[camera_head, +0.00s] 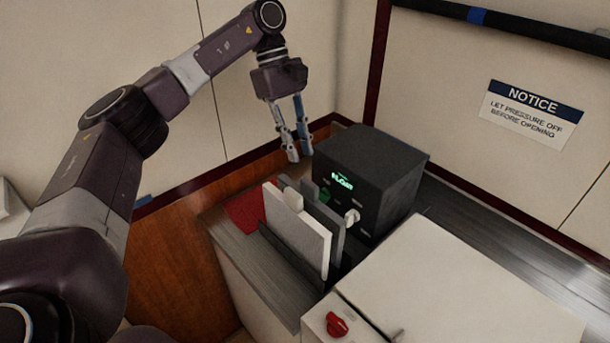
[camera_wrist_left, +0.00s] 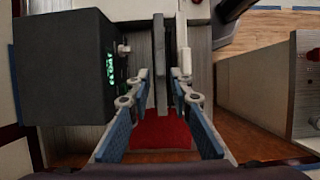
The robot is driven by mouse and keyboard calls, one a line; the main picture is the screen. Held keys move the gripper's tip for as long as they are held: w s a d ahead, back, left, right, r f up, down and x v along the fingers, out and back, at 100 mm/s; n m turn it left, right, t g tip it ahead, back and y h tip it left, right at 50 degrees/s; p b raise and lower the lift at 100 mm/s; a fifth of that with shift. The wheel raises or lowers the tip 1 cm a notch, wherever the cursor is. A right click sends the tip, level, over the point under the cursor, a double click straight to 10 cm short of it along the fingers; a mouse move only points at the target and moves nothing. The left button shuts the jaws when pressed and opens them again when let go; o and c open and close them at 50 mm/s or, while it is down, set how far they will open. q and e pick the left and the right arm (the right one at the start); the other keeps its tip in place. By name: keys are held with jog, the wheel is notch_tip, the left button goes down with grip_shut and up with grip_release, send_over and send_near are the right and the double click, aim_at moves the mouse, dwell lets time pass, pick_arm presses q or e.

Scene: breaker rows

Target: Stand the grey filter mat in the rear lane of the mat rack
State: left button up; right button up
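A grey mat (camera_head: 338,234) stands upright beside the dark box, behind a white mat (camera_head: 300,232) with a pale tab on its top edge. The low dark mat rack (camera_head: 283,252) shows at the foot of the white mat; its lanes are mostly hidden. In the left wrist view the grey mat (camera_wrist_left: 158,62) is an upright strip, with the white mat (camera_wrist_left: 185,65) to its right. My left gripper (camera_head: 300,156) points down, open and empty, behind and above the mats in the head view. It also shows open in the wrist view (camera_wrist_left: 163,73). My right gripper is out of view.
A dark box (camera_head: 378,180) with a green display and a white knob stands close to the grey mat. A red cloth-like patch (camera_head: 244,210) lies on the counter left of the mats. A white cabinet (camera_head: 460,290) with a red knob (camera_head: 337,324) is at the front right.

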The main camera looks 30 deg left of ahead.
pick_arm(q)
jog(key=shift+v, duration=1.4)
